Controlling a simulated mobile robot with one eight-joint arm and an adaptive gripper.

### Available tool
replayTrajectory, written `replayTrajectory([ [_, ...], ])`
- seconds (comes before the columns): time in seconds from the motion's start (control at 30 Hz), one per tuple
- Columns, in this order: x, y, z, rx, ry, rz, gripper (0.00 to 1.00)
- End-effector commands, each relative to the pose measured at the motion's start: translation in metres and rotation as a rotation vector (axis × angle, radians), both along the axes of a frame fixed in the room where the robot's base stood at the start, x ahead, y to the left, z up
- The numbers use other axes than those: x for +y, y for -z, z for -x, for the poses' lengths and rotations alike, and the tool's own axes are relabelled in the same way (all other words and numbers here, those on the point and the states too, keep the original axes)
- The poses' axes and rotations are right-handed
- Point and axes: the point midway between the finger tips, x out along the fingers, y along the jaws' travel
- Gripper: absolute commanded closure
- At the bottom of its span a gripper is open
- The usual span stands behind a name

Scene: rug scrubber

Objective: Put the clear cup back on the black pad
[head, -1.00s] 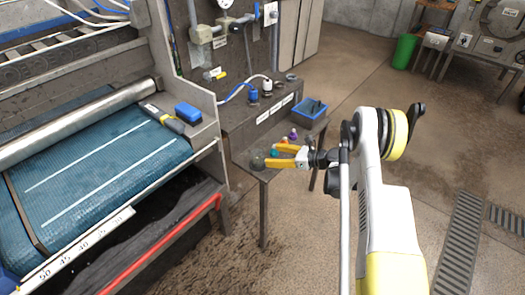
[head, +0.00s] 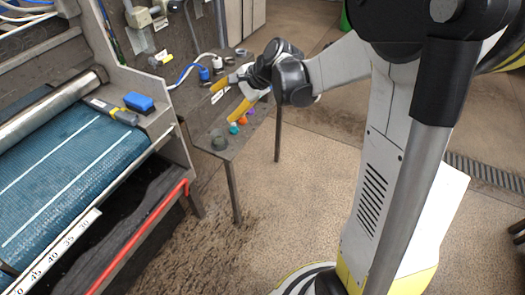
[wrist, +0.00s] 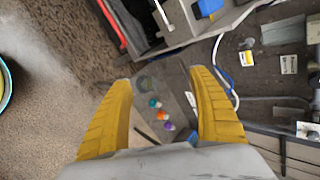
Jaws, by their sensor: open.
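The clear cup (head: 218,138) looks grey-green and stands near the front corner of the small dark side table (head: 228,158). In the wrist view the cup (wrist: 145,83) shows faintly as a round shape between the fingertips, nearer the left one. My gripper (head: 225,104) has its two yellow fingers wide apart with nothing between them. It is above the table, behind the cup in the head view. In the wrist view the gripper (wrist: 160,76) points down at the table. I cannot pick out the black pad with certainty.
Small teal (head: 233,128), orange (head: 242,120) and purple (head: 250,111) pieces stand close beside the cup. The scrubber's blue belt (head: 50,170) and red rail (head: 140,240) lie left. Floor in front of the table is clear.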

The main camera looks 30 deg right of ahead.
Motion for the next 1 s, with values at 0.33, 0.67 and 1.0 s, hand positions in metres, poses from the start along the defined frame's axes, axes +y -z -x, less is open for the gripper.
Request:
replayTrajectory([
  [0.33,0.020,-0.056,0.155,-0.189,-0.468,0.618,0.30],
  [0.67,0.007,-0.049,0.248,-0.294,-0.832,1.041,0.30],
  [1.0,0.004,-0.047,0.257,-0.305,-0.882,1.095,0.30],
])
